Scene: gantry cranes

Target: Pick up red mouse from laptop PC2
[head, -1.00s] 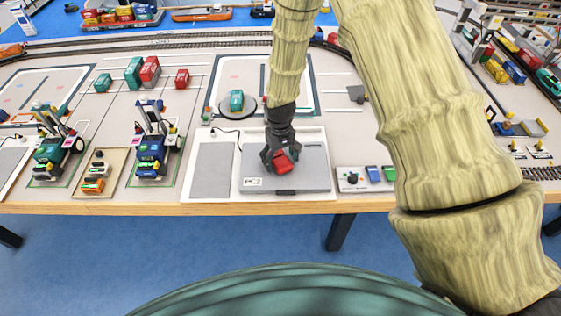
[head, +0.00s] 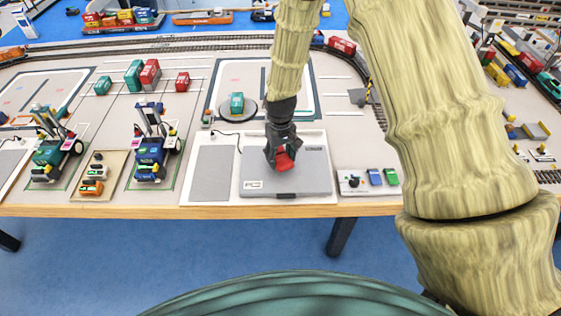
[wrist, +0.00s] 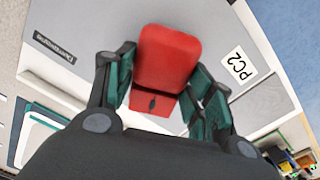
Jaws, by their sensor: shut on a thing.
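The red mouse (head: 284,160) is between the fingers of my gripper (head: 277,160), above the grey laptop PC2 (head: 290,184). In the wrist view the red mouse (wrist: 168,58) sits between both fingertips of my gripper (wrist: 165,88), which are shut on its sides. The laptop (wrist: 95,35) is closed and lies behind the mouse there, with its PC2 label (wrist: 237,66) to the right. The mouse appears lifted a little off the lid. Part of the laptop lid is hidden behind my gripper and the mouse.
A grey pad (head: 212,173) lies left of the laptop. A small control panel (head: 352,183) with blue and green blocks stands to its right. A blue crane model (head: 150,150) stands further left. A teal container (head: 237,103) is behind. The table's front edge (head: 240,211) is close.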

